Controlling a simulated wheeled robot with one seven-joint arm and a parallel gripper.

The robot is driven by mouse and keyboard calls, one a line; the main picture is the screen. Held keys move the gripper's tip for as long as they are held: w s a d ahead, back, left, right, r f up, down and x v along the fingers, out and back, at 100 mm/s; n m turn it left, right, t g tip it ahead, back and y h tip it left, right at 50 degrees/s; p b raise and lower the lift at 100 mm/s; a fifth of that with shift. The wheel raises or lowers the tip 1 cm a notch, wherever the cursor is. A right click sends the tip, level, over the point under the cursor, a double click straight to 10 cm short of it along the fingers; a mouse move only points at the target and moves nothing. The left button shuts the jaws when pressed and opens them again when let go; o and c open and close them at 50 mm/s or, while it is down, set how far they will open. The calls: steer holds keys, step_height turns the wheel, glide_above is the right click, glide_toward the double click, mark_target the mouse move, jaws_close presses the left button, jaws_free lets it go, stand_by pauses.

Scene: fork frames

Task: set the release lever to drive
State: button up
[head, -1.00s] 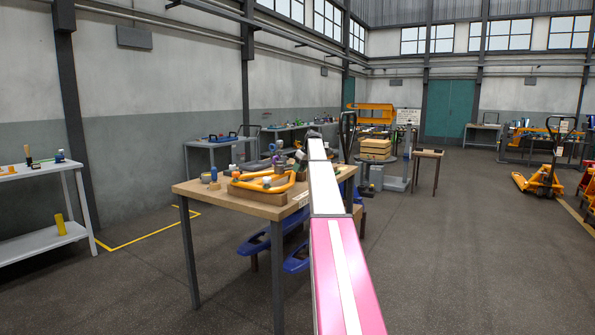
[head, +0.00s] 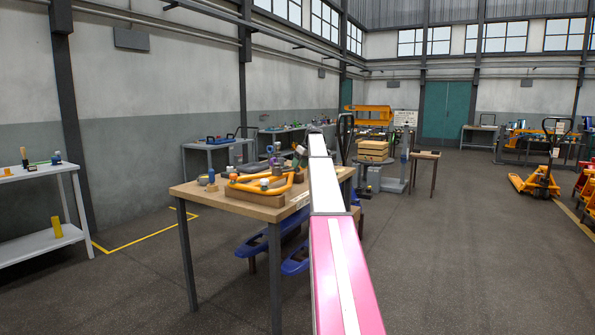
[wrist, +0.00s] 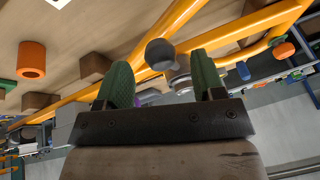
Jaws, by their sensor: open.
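An orange-yellow tubular handle (head: 278,189) lies on a wooden block on the workbench (head: 190,190). In the wrist view its tubes (wrist: 262,22) cross the frame. A dark grey ball knob (wrist: 160,53), which looks like the end of the release lever, shows there in front of the orange tube, beside a grey metal part (wrist: 180,78). My gripper (wrist: 162,76) is open, with one green finger to each side of the knob in the picture. I see no contact with it. The lever's setting cannot be read. In the head view my arm hides the gripper.
On the bench, an orange cylinder (wrist: 31,60) and wooden blocks (wrist: 40,102) lie left of the handle in the wrist view. Blue forks (head: 262,240) show under the bench. A grey shelf (head: 40,176) stands at the left. The floor at the right (head: 460,250) is open.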

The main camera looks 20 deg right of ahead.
steer(key=v, duration=0.7)
steer(key=shift+d, duration=0.1)
